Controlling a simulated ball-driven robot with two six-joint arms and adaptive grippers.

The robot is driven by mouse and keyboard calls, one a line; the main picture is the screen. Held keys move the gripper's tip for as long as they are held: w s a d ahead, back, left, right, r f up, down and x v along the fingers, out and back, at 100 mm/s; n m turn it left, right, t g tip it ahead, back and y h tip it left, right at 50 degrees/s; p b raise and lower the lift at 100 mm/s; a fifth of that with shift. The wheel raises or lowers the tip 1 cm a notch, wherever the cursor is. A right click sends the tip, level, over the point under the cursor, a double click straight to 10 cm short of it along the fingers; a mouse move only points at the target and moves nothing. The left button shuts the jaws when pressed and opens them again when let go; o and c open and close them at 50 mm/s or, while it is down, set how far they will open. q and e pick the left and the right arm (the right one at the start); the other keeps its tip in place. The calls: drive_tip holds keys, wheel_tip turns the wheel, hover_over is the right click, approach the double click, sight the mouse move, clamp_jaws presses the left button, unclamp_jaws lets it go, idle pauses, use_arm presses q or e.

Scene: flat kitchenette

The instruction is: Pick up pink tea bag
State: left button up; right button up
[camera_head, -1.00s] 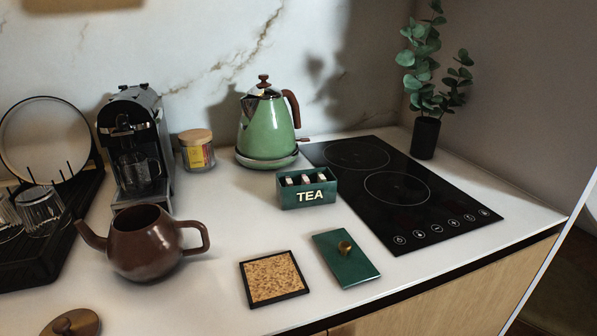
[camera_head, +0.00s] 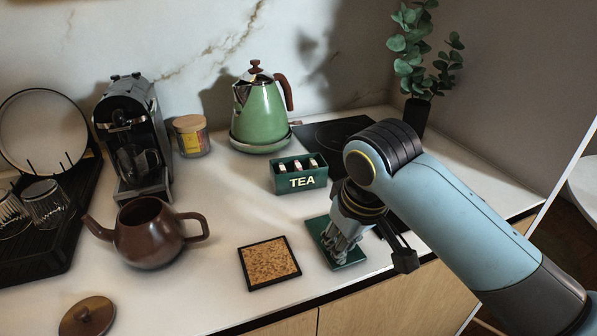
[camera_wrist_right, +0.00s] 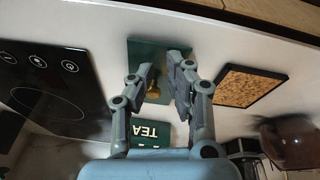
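The green TEA box (camera_head: 300,181) stands open on the counter, with several pale-topped tea bags (camera_head: 297,166) in its compartments. I cannot tell which bag is pink. The box also shows in the right wrist view (camera_wrist_right: 151,131), partly hidden by my gripper. Its green lid (camera_head: 353,258) lies flat on the counter in front of it. My right gripper (camera_head: 339,252) is over the lid, fingers pointing down. In the right wrist view the fingers (camera_wrist_right: 158,78) are apart, with the lid's gold knob (camera_wrist_right: 153,93) showing between them; contact cannot be told. My left gripper is out of view.
A cork trivet (camera_head: 269,263) lies left of the lid. A brown teapot (camera_head: 148,234) and its round lid (camera_head: 87,316) are farther left. The green kettle (camera_head: 259,115) stands behind the box. The black hob (camera_head: 326,133) is behind my right arm.

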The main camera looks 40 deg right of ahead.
drive_tip(key=shift+m, duration=0.8)
drive_tip(key=w+d+r, duration=0.1)
drive_tip(key=w, duration=0.2)
drive_tip(key=w+r, duration=0.2)
drive_tip(key=w, duration=0.2)
drive_tip(key=w+d+r, duration=0.1)
drive_tip(key=w, duration=0.3)
drive_tip(key=shift+d+r, duration=0.25)
drive_tip(key=shift+d, duration=0.05)
drive_tip(key=m+g, duration=0.1)
drive_tip(key=m, duration=0.1)
approach(299, 165)
drive_tip(key=f, duration=0.3)
drive_tip(key=w+f, duration=0.1)
drive_tip(key=f, duration=0.2)
drive_tip(key=f+p, duration=0.1)
drive_tip(key=f, duration=0.2)
drive_tip(key=shift+w+d+f, duration=0.2)
drive_tip(key=shift+w+d, duration=0.05)
drive_tip(key=shift+d, duration=0.1)
drive_tip(key=c, duration=0.3)
drive_tip(key=shift+r, duration=0.1)
